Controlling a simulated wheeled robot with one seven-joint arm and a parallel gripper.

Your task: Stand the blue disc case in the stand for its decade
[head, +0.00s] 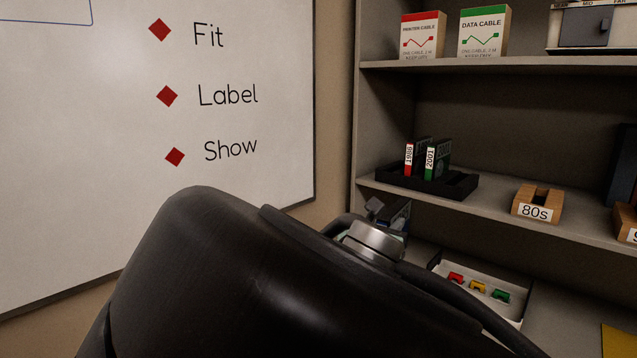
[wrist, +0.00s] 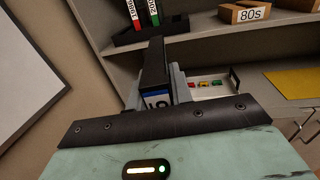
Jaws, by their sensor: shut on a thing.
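My gripper (wrist: 160,85) is shut on the blue disc case (wrist: 157,100). The case has a blue spine with a white label; only part of its number shows, the rest is hidden. In the head view my arm hides most of the gripper, and a small part of the case (head: 399,216) shows, below the shelf with the stands. The wooden stand marked 80s (head: 539,202) is to the right on that shelf, also in the wrist view (wrist: 245,13). Another wooden stand (head: 626,222) is cut off at the right edge; its label starts with 9.
A black tray (head: 460,188) left of the 80s stand holds a red case (head: 411,158) marked 1986 and a green case (head: 437,160) marked 2001. A white tray (head: 515,312) with small coloured pieces stands on the lower shelf. The shelf's left side wall is close by.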

